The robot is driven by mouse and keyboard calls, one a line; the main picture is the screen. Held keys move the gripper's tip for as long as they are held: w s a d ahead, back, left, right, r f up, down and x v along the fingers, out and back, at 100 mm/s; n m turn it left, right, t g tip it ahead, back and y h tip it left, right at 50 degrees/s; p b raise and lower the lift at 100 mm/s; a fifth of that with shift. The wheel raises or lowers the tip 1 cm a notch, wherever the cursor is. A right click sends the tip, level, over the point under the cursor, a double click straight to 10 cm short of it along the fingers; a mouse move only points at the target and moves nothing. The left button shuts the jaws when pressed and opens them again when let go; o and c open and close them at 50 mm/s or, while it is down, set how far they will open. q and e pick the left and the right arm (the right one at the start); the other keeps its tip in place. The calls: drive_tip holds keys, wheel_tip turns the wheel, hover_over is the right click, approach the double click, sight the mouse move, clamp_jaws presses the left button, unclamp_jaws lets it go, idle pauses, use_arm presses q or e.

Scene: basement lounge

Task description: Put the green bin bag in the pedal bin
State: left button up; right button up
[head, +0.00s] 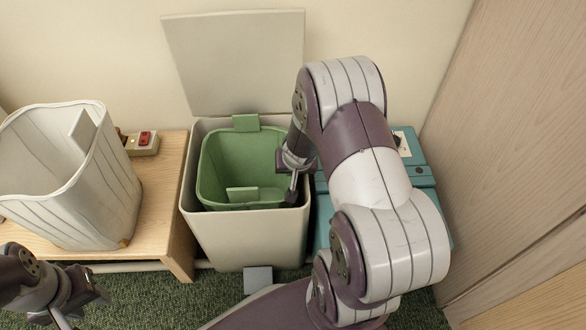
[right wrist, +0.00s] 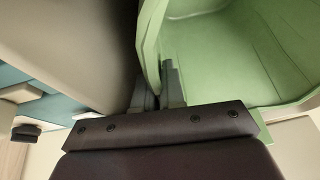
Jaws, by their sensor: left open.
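The pedal bin (head: 245,240) is a beige-grey box on the carpet, with its lid (head: 235,60) standing open against the wall. The green bin bag (head: 238,160) is an open, stiff-looking liner with tabs at its back and front. It sits inside the bin's mouth, its rim near the bin's rim. My right gripper (head: 292,182) reaches down at the bag's right side. In the right wrist view its fingers (right wrist: 157,88) are close together, with the green wall between them. My left gripper (head: 85,300) is open and empty at the lower left.
A teal case (head: 415,175) stands right of the bin. The bin's pedal (head: 258,280) juts out in front over green carpet.

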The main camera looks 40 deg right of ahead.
drive_tip(key=shift+o, duration=0.4)
drive_tip(key=shift+s+a+f, duration=0.1)
drive_tip(key=shift+s+f, duration=0.15)
drive_tip(key=shift+f, duration=0.1)
wheel_tip(320, 180, up, 4)
drive_tip(key=p, duration=0.3)
drive_tip(key=shift+s+f, duration=0.15)
drive_tip(key=shift+f, duration=0.1)
drive_tip(key=p+v, duration=0.6)
drive_tip(key=v, duration=0.3)
drive_tip(key=s+a+r+n+g+y, duration=0.1)
drive_tip(key=s+a+r+n+g, duration=0.2)
drive_tip(key=s+a+r+n, duration=0.3)
drive_tip(key=a+r, duration=0.3)
drive_tip(key=a, duration=0.3)
drive_tip(key=shift+r+n+y, duration=0.3)
drive_tip(key=shift+y, duration=0.1)
drive_tip(key=shift+s, duration=0.1)
clamp_jaws()
